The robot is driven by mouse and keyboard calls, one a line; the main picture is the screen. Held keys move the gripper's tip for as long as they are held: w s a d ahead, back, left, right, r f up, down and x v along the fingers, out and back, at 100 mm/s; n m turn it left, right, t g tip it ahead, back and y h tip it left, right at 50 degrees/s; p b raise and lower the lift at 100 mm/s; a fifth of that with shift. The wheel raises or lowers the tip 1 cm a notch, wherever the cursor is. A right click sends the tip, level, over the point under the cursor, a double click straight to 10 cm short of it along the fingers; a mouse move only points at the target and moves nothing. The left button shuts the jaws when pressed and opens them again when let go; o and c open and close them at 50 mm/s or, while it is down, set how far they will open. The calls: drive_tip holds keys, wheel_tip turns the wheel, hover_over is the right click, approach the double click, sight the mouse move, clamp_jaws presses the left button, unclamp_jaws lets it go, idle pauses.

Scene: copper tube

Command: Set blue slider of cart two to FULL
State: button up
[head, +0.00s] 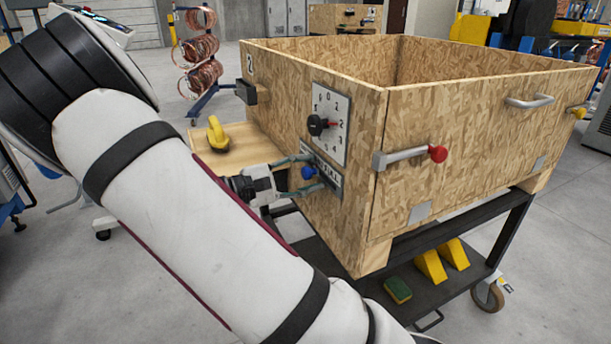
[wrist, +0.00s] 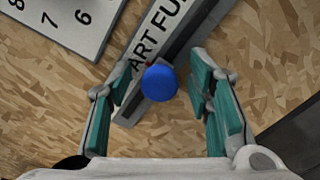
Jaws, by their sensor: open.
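Cart two is a wooden box (head: 285,105) with a "2" on its left face. Its slider plate (head: 333,181) is low on that face, and the blue slider knob (head: 308,172) sits toward the plate's left. In the wrist view the blue knob (wrist: 160,83) is by the lettering "ART FU", nearer the lower-left end of the slot; the lettering runs on to the upper right. My gripper (head: 316,172) is open at the plate. In the wrist view its teal-padded fingers (wrist: 162,76) stand on either side of the knob, with visible gaps; contact is not seen.
A dial panel (head: 331,122) with a black knob is just above the slider. A wooden shelf (head: 238,150) with a yellow handle is left of my gripper. A red-tipped lever (head: 408,156) is on the adjoining face. The box stands on a black wheeled cart (head: 455,275).

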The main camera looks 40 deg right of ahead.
sight(335, 185)
drive_tip(key=shift+c, duration=0.5)
clamp_jaws()
drive_tip(key=s+p, duration=0.1)
drive_tip(key=s, duration=0.1)
drive_tip(key=s+a+p, duration=0.1)
drive_tip(key=s+p, duration=0.1)
drive_tip(key=s, duration=0.1)
drive_tip(key=shift+a+r, duration=0.1)
drive_tip(key=shift+a, duration=0.1)
drive_tip(key=shift+s+a+f+p, duration=0.2)
drive_tip(key=shift+s+p, duration=0.15)
drive_tip(key=shift+s, duration=0.3)
drive_tip(key=shift+o, duration=0.5)
unclamp_jaws()
drive_tip(key=shift+a, duration=0.1)
